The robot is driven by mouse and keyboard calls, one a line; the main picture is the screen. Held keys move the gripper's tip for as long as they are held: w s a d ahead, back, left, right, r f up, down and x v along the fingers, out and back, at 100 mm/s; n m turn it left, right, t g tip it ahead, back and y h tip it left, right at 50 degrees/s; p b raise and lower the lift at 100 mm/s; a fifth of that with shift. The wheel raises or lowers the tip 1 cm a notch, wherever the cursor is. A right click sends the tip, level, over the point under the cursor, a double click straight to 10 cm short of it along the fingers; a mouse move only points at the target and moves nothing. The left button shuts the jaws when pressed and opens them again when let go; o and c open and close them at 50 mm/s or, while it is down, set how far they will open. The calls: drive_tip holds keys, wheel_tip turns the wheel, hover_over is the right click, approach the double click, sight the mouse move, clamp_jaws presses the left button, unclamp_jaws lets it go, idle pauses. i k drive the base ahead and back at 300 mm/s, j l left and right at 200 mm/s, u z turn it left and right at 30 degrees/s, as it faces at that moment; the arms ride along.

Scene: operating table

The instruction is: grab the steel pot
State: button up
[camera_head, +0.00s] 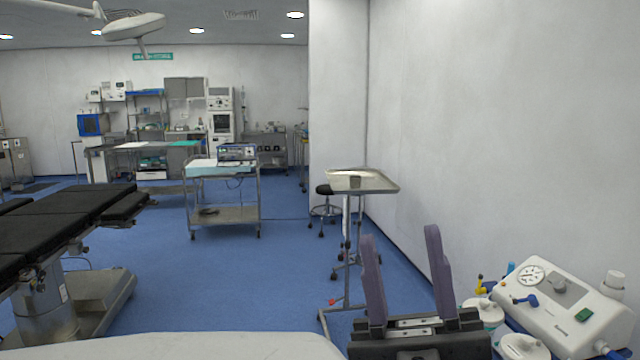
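I cannot make out a steel pot for certain in this view. A steel instrument tray (384,187) stands on a wheeled stand right of the middle, near the wall. A small shiny metal item seems to lie in it, but it is too small to name. My gripper (400,233) is at the lower right, its two purple fingers pointing up and spread wide apart. It is open with nothing between the fingers. In the picture it is in front of and below the tray, clearly apart from it.
A black operating table (75,215) is at the left. A steel cart (225,215) with a monitor device stands mid-room, and a black stool (325,190) is behind the tray stand. A white medical machine (565,300) is close at the right. Blue floor (230,285) lies open between.

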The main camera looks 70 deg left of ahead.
sight(355, 181)
drive_tip(key=u, duration=1.95)
drive_tip(key=i+j, duration=0.25)
drive_tip(key=i, duration=0.2)
drive_tip(key=i+j, duration=0.2)
drive_tip(key=i, duration=0.25)
drive_tip(key=i+j, duration=0.25)
drive_tip(key=i, duration=0.15)
drive_tip(key=i+j, duration=0.2)
drive_tip(key=i, duration=0.25)
drive_tip(key=i+j, duration=0.25)
drive_tip(key=i, duration=0.2)
